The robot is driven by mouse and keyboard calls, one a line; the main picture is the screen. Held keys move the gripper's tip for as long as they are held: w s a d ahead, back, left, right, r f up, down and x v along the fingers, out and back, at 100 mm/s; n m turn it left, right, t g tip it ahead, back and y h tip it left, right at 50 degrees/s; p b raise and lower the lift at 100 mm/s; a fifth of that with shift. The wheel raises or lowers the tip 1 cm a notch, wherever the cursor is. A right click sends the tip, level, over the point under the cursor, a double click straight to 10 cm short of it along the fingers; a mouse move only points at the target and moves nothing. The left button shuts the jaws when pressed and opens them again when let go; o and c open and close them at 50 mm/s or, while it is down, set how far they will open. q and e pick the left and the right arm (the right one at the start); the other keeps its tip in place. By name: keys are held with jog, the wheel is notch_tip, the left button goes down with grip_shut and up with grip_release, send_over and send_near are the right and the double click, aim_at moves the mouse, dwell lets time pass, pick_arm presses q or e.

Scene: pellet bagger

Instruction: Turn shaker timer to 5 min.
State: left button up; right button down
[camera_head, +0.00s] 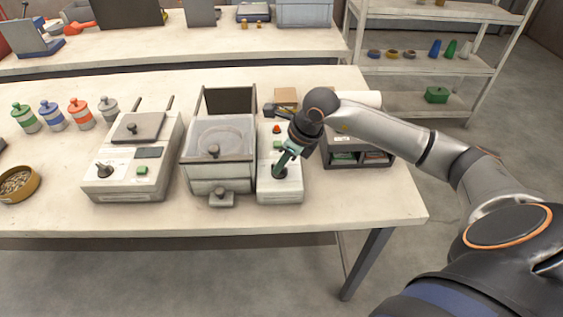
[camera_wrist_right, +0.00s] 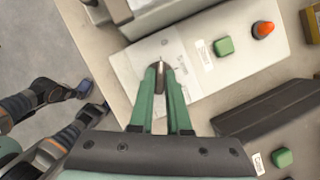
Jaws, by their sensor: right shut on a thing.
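The shaker is a grey bin with a lidded top (camera_head: 217,140) on the table. Its white control box (camera_head: 266,193) stands at its right side and also shows in the wrist view (camera_wrist_right: 240,77). The box has a green button (camera_wrist_right: 223,46) and an orange-red button (camera_wrist_right: 263,29). My right gripper (camera_head: 281,170) comes down onto the front part of this box. In the wrist view its green fingers (camera_wrist_right: 158,72) are shut on a small dark timer knob. The fingers mostly hide the knob, and its pointer and scale cannot be read. My left gripper is not in view.
A second white machine (camera_head: 130,190) with its own knob and green button stands to the left. A dark open-front box (camera_head: 345,145) stands close right of my right gripper. Coloured jars and a bowl of pellets (camera_head: 17,184) are at far left. The table's front strip is clear.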

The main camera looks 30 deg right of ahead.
jog(key=shift+m, duration=0.4)
jog(key=shift+a+f+m+t+h+b, duration=0.1)
jog(key=shift+m+t+h+b, duration=0.3)
jog(key=shift+m+b, duration=0.45)
jog(key=m+h+b, duration=0.1)
jog(key=m, duration=0.3)
jog(key=shift+a+h+b, duration=0.1)
jog(key=shift+h+b, duration=0.2)
jog(key=shift+b, duration=0.1)
jog(key=m+h+b, duration=0.1)
jog(key=m, duration=0.2)
jog(key=shift+a, duration=0.1)
jog(key=shift+m+g+h+b, duration=0.3)
jog(key=shift+m+h+b, duration=0.25)
jog(key=shift+m, duration=0.6)
jog(key=c, duration=0.9)
grip_release()
